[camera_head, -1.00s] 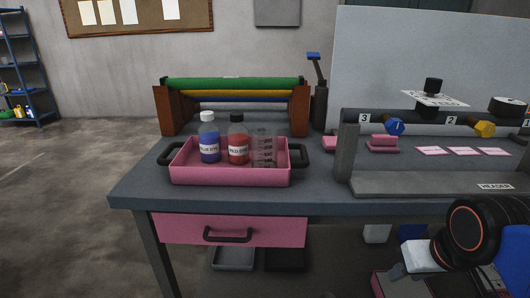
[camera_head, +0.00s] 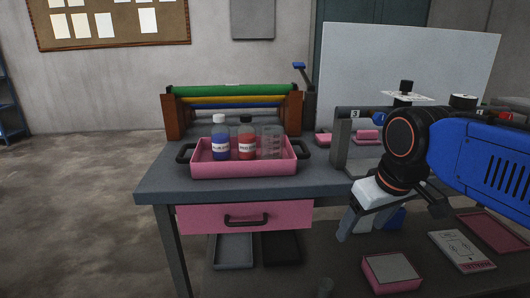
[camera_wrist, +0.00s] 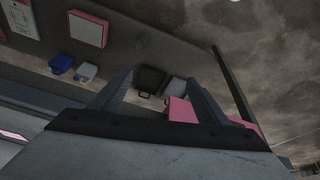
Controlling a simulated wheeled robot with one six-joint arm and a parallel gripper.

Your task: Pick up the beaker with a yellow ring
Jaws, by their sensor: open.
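A clear beaker (camera_head: 271,143) stands upright at the right end of the pink tray (camera_head: 243,171) on the workbench. No yellow ring can be made out on it at this size. My gripper (camera_head: 346,236) is right of the bench drawer and lower than the tray, well apart from the beaker, pointing down. In the wrist view my gripper (camera_wrist: 157,80) shows two spread fingers with nothing between them; the beaker is not seen there.
A blue-dye bottle (camera_head: 220,140) and a red-dye bottle (camera_head: 246,140) stand beside the beaker. A roller rack (camera_head: 232,105) is behind the tray. The pink drawer (camera_head: 245,215) is below. A pink box (camera_head: 391,272) lies low at the right. Floor at left is clear.

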